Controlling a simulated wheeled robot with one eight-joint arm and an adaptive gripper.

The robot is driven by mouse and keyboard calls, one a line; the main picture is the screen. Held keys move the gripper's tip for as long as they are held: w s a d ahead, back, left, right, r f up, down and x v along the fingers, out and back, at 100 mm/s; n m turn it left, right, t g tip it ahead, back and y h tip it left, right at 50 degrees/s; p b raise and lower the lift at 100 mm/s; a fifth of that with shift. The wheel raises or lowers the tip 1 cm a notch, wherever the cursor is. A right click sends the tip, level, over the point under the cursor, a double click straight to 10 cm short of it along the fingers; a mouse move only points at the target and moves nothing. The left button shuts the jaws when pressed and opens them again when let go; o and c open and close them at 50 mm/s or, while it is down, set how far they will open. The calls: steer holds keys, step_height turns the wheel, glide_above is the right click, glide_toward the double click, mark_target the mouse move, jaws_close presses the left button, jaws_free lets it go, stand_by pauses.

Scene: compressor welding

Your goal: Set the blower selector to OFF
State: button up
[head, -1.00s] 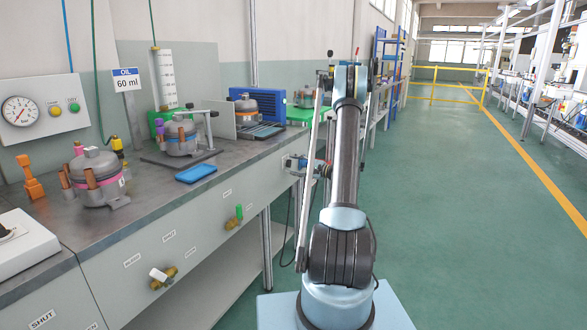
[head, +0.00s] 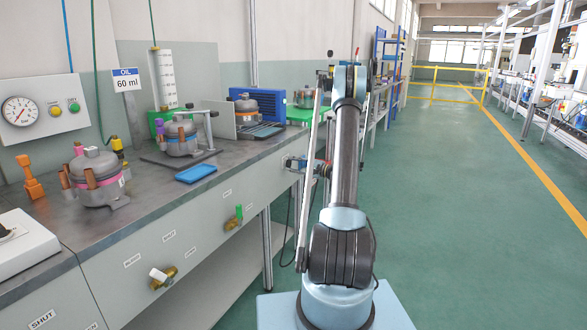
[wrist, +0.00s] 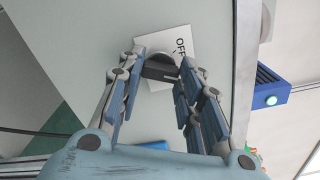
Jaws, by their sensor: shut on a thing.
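The selector is a black knob (wrist: 158,69) on a white plate (wrist: 180,38) marked OFF, set on a pale panel in the wrist view. My gripper (wrist: 162,62) is shut on the knob, one finger at each end of its bar. The fingers partly cover the knob and plate, and I cannot tell which mark the knob points to. In the head view my gripper (head: 297,163) is at the bench's front face, too small to show the knob. A blue box with a lit green lamp (wrist: 270,92), perhaps the blower, is to the right in the wrist view.
The bench (head: 140,215) runs along the left, with compressors (head: 97,175) and a blue tray (head: 196,173) on top. Brass valves (head: 163,277) stick out of its front. The green floor (head: 450,210) to the right is clear.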

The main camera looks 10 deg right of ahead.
steer(key=n, duration=1.1)
steer(key=shift+s, duration=0.1)
steer(key=shift+n, duration=0.3)
stand_by(0.4)
steer(key=o, duration=1.1)
steer(key=shift+f, duration=0.1)
steer(key=shift+c, duration=0.2)
steer(key=shift+d, duration=0.1)
steer(key=v, duration=1.1)
steer(key=shift+s+d, duration=0.15)
steer(key=shift+d, duration=0.15)
